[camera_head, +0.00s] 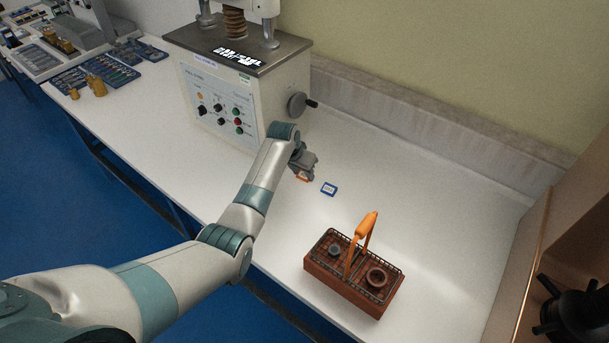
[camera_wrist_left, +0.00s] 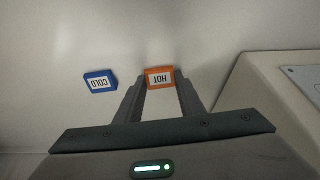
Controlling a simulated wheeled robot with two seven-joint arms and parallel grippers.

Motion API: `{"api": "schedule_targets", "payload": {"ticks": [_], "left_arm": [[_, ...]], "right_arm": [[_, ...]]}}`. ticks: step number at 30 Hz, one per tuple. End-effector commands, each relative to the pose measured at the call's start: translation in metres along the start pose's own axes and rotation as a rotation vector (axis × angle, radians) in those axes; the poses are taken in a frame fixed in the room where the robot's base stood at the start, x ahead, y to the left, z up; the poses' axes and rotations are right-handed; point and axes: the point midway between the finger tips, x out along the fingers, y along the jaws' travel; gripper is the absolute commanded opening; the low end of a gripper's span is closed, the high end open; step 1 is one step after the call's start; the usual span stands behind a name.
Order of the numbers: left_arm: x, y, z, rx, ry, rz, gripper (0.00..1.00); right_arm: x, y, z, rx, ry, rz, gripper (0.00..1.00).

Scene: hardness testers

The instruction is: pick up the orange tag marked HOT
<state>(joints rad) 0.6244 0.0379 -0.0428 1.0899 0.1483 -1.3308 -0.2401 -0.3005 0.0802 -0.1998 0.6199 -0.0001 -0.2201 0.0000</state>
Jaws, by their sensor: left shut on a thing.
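The orange tag marked HOT (camera_wrist_left: 159,78) sits between the two fingertips of my left gripper (camera_wrist_left: 160,88) in the left wrist view. The fingers are shut on its sides. In the head view the left gripper (camera_head: 302,170) is low over the white table, and a bit of the orange tag (camera_head: 303,178) shows at its tips. I cannot tell whether the tag touches the table. The blue tag marked COLD (camera_head: 329,189) lies on the table just right of the gripper; it also shows in the left wrist view (camera_wrist_left: 100,81). My right gripper is not in view.
A hardness tester (camera_head: 222,101) with knobs and a side handwheel stands behind the gripper. A brown tray (camera_head: 335,285) with an orange handle and a round pot stands nearer me. Trays of parts (camera_head: 112,68) lie far left. The table (camera_head: 430,210) is clear on the right.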

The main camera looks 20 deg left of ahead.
Motion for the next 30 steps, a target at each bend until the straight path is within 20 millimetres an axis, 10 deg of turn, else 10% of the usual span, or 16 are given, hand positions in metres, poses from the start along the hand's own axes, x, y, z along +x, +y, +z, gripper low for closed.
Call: {"api": "schedule_targets", "payload": {"ticks": [17, 30], "left_arm": [[-0.034, -0.001, -0.016, 0.001, 0.005, -0.002, 0.14], [-0.086, 0.078, -0.018, 0.002, 0.004, 0.001, 0.14]], "right_arm": [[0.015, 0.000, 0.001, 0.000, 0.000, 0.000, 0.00], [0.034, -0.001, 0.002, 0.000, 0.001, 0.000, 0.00]]}}
